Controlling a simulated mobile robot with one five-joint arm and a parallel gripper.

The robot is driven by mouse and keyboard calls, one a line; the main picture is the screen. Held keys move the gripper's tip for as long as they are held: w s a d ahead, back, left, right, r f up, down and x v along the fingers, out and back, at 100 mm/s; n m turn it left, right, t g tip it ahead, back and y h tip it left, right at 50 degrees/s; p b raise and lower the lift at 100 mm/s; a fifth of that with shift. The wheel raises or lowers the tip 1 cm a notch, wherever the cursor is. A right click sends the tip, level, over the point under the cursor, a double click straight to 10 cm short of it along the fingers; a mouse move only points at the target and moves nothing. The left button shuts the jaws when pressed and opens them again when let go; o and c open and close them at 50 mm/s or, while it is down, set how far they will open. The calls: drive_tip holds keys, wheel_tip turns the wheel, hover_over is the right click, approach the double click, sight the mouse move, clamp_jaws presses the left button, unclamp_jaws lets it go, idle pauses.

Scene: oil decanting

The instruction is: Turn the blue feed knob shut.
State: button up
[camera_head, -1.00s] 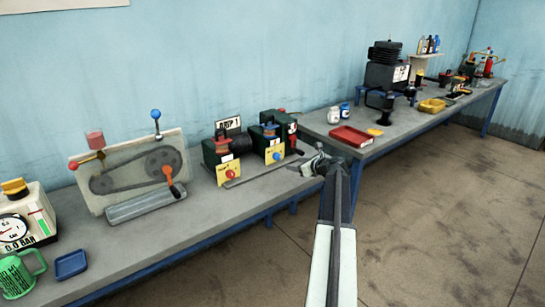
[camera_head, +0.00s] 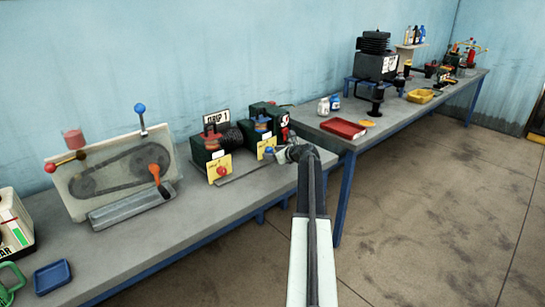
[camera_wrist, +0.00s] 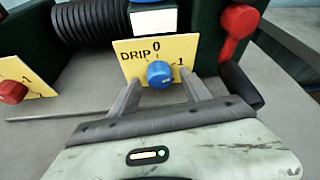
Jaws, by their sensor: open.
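The blue feed knob (camera_wrist: 160,74) sits on a yellow plate (camera_wrist: 126,50) marked DRIP, 0 and 1 in the wrist view. In the head view the blue knob (camera_head: 269,150) is on the front of the right-hand dark green unit. My gripper (camera_wrist: 160,83) is open, with one finger on each side of the knob. I cannot tell whether the fingers touch it. In the head view my gripper (camera_head: 283,153) is right at the knob, just to its right. The knob's exact turn is hard to read.
A red knob (camera_wrist: 12,92) on another yellow plate is to the left. The belt machine (camera_head: 120,170) is further left. A red tray (camera_head: 343,128) lies on the bench beyond the arm.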

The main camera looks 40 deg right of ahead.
drive_tip(key=shift+w+f, duration=0.15)
drive_tip(key=shift+w, duration=0.2)
drive_tip(key=shift+s, duration=0.1)
clamp_jaws()
drive_tip(key=shift+a+f+n+h+b, duration=0.15)
drive_tip(key=shift+n+h+b, duration=0.3)
drive_tip(key=shift+n, duration=0.35)
drive_tip(key=shift+n+h, duration=0.65)
drive_tip(key=shift+n, duration=0.05)
drive_tip(key=shift+r, duration=0.2)
